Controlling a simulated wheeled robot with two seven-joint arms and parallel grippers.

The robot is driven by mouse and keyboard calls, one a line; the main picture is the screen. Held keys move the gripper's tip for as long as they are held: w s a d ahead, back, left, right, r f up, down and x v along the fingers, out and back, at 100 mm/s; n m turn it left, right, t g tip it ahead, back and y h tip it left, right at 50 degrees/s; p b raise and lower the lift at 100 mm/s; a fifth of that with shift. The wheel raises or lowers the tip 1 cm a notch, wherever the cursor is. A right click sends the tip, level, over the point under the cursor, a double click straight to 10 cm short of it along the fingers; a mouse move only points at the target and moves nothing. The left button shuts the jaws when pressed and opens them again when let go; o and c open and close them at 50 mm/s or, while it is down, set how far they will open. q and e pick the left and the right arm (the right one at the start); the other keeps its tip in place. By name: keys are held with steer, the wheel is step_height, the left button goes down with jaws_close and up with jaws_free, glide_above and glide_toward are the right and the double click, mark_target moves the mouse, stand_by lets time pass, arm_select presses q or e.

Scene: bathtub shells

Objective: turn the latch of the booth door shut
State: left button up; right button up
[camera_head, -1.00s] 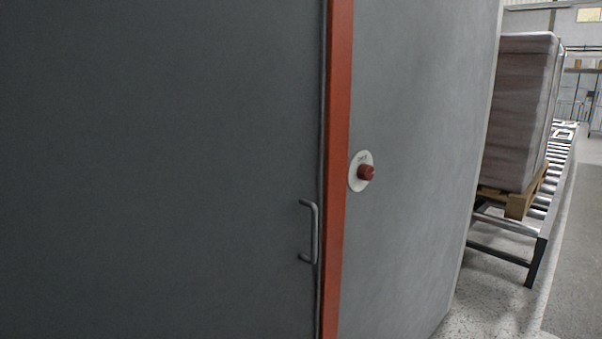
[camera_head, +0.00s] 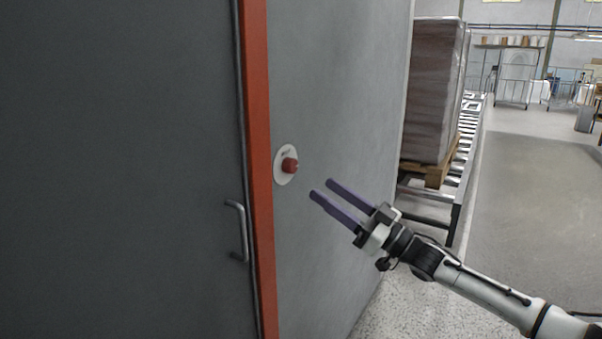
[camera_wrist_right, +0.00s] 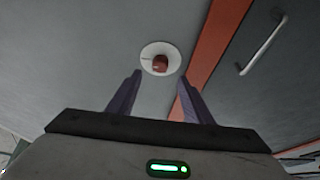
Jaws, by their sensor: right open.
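The booth door (camera_head: 120,170) is a dark grey panel on the left, flush against a red-orange frame post (camera_head: 258,150). The latch is a red knob (camera_head: 290,166) on a white round plate (camera_head: 280,176), on the grey wall right of the post. My right gripper (camera_head: 321,189) is open and empty, its two purple fingers pointing at the knob from the lower right, apart from it. In the right wrist view the red knob (camera_wrist_right: 160,63) lies ahead, beyond and between the fingertips (camera_wrist_right: 161,80). My left gripper is not in view.
A grey bar handle (camera_head: 238,230) is on the door, left of the post; it also shows in the wrist view (camera_wrist_right: 264,44). A wrapped pallet load (camera_head: 432,90) stands on a roller conveyor (camera_head: 468,140) at right. Open floor (camera_head: 540,200) lies farther right.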

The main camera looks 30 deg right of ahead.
mark_target(295, 169)
steer(key=p+x, duration=0.1)
steer(key=x, duration=0.7)
steer(key=shift+w+a, duration=0.1)
steer(key=shift+w, duration=0.2)
steer(key=shift+c, duration=0.4)
steer(key=c, duration=1)
